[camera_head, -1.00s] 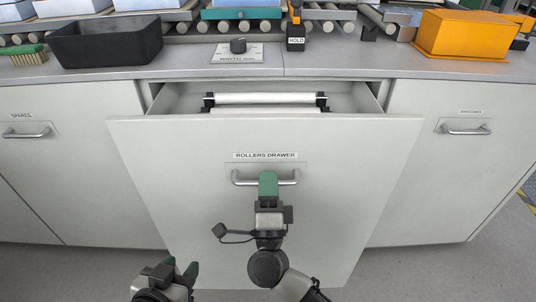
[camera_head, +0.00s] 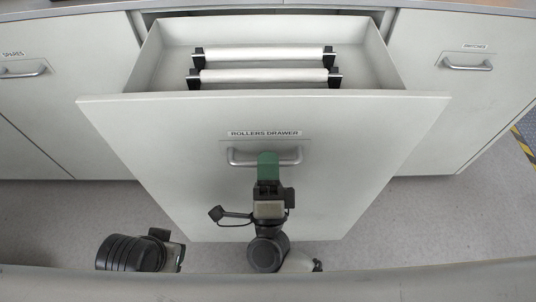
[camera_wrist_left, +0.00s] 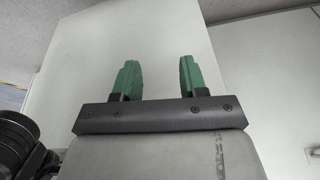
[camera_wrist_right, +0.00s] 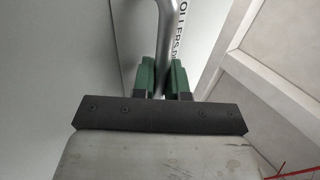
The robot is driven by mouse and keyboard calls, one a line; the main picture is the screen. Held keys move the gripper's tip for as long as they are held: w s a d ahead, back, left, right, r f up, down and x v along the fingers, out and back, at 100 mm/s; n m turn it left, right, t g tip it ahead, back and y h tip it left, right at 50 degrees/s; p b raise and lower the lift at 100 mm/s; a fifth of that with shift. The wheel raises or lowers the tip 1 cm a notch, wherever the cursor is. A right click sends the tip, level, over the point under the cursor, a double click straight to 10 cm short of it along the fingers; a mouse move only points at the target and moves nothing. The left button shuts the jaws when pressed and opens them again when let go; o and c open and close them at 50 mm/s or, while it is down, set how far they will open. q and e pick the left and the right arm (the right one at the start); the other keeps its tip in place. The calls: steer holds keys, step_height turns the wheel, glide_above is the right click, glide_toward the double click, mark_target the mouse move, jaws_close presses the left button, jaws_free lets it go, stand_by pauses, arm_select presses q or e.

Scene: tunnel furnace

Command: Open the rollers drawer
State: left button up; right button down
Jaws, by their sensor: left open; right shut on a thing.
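The rollers drawer (camera_head: 330,190) stands pulled out from the cabinet, its label (camera_head: 264,133) above a grey bar handle (camera_head: 240,157). Two white rollers on black holders, the nearer roller (camera_head: 262,76) and the farther roller (camera_head: 262,54), lie inside. My right gripper (camera_head: 267,160) is shut on the handle; in the right wrist view the bar (camera_wrist_right: 168,35) passes between its green fingers (camera_wrist_right: 164,85). My left gripper (camera_wrist_left: 160,80) is open and empty in the left wrist view, apart from the pale panel it faces. In the head view its fingers are mostly hidden at the lower left.
The spares door (camera_head: 50,100) is left of the drawer and another door with a handle (camera_head: 466,62) is right. Both are closed. Grey floor (camera_head: 400,220) is free on both sides of the drawer. A pale edge crosses the bottom of the head view.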

steer(key=shift+f, duration=0.1)
steer(key=c, duration=1.5)
jaws_free()
steer(key=shift+o, duration=0.2)
arm_select(q)
steer(key=shift+w+d+r+t, duration=0.1)
steer(key=shift+w+d+t, duration=0.1)
steer(key=shift+w+t, duration=0.3)
steer(key=shift+w+d+r+t, duration=0.15)
steer(key=shift+w+t, duration=0.15)
steer(key=shift+w, duration=0.4)
arm_select(e)
steer(key=v, duration=1)
steer(key=shift+s+f, duration=0.2)
steer(key=shift+s, duration=0.15)
arm_select(q)
steer(key=shift+f, duration=0.1)
